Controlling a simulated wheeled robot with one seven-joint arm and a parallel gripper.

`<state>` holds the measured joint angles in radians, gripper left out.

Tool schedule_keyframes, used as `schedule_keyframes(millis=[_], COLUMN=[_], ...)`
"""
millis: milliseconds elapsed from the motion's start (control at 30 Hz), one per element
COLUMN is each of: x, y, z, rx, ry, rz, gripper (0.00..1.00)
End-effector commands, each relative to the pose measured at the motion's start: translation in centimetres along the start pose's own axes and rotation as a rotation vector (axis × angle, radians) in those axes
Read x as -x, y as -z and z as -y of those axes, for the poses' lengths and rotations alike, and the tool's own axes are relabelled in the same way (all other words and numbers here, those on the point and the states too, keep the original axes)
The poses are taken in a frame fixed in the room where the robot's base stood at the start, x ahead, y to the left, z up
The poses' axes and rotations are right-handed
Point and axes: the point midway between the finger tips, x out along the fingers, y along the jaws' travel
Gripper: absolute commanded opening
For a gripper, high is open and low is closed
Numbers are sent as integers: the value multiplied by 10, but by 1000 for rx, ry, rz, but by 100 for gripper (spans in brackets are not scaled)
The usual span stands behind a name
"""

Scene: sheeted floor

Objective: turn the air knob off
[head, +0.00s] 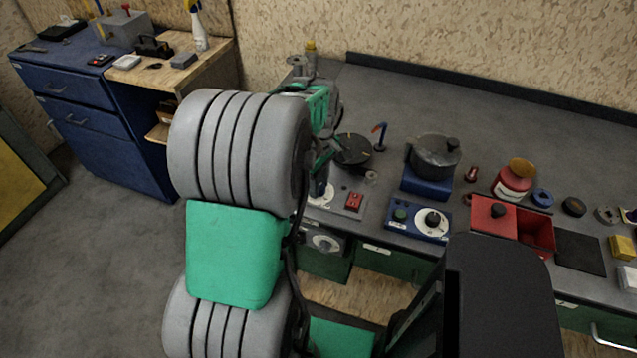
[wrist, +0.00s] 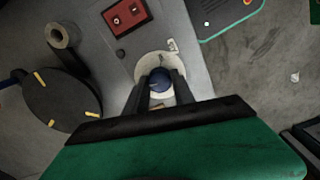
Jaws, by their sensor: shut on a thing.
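The fingers and the green gripper body hide the near part of the dial. In the head view the white dial plate (head: 321,196) shows beside the red switch, and my arm covers much of the knob and fingers. I cannot read the knob's setting.
A red switch (head: 353,202) is on the same panel. A round black plate (head: 352,150) with yellow marks stands behind it. A blue control box (head: 418,221), a pot (head: 435,156) on a blue base and a red bin (head: 537,233) stand to the right. The bench's back is clear.

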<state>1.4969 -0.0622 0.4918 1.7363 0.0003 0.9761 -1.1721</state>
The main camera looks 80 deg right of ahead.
Motion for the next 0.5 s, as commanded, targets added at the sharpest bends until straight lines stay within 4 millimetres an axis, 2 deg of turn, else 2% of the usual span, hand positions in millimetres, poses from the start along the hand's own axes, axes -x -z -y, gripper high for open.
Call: schedule_keyframes(millis=[200, 500], x=[1, 1], y=[1, 1], z=[0, 0], rx=[140, 235], ry=[-2, -2], rz=[-1, -1], gripper=[0, 0])
